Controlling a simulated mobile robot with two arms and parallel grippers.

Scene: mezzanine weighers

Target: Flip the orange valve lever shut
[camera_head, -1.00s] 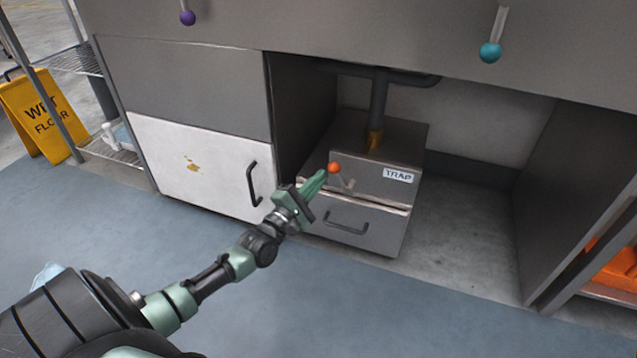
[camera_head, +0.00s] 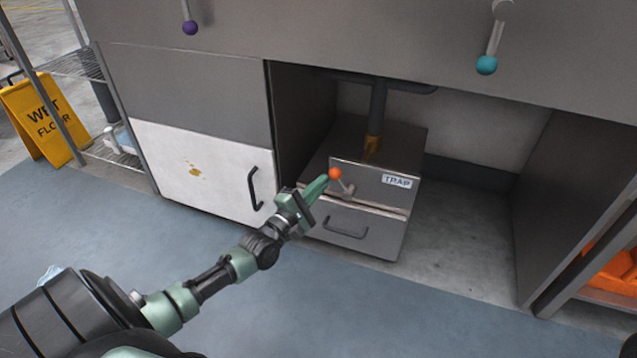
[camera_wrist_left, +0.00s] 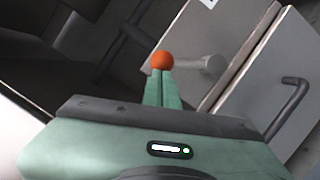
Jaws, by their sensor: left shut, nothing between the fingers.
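The orange valve lever is a pale rod with an orange ball (camera_head: 335,173) at its end, on the front of the grey trap box (camera_head: 385,222) under the counter. In the left wrist view the orange ball (camera_wrist_left: 163,60) sits right at the fingertips, and its rod runs off to the right. My left gripper (camera_head: 322,182) is shut and empty, its green fingers pointing at the ball from the left. The fingers (camera_wrist_left: 162,75) appear at or very near the ball; I cannot tell whether they touch. My right gripper is not in view.
A purple-ball lever (camera_head: 190,27) and a teal-ball lever (camera_head: 487,65) hang on the counter front above. A white cabinet door (camera_head: 215,178) with a dark handle stands left of the trap. A yellow wet floor sign (camera_head: 38,120) is far left. Floor right of the trap is clear.

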